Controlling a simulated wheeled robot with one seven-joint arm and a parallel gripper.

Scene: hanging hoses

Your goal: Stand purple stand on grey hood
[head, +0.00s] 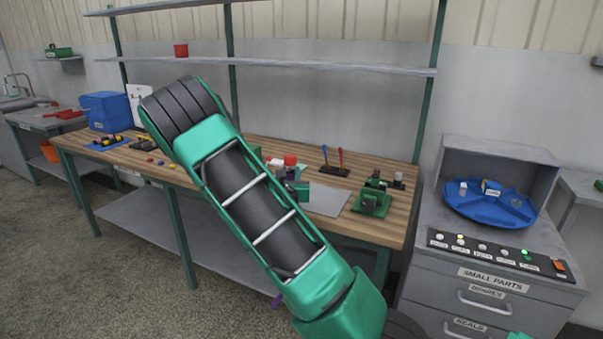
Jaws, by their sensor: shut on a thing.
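A small purple piece (277,300) sticks out from behind the arm's lower left side, below the bench top's front edge. It may be part of the purple stand; most of it is hidden, and I cannot tell what holds it. The grey hood (496,151) is at the right, a box-like cover with a flat top on a grey drawer cabinet. Its top looks bare.
A blue round tray (490,204) with small parts sits under the hood, behind a button panel (497,255). The wooden bench (398,222) holds a green vise-like device (372,199) and a rack with red and blue handles (334,164). Shelves (330,66) run above the bench.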

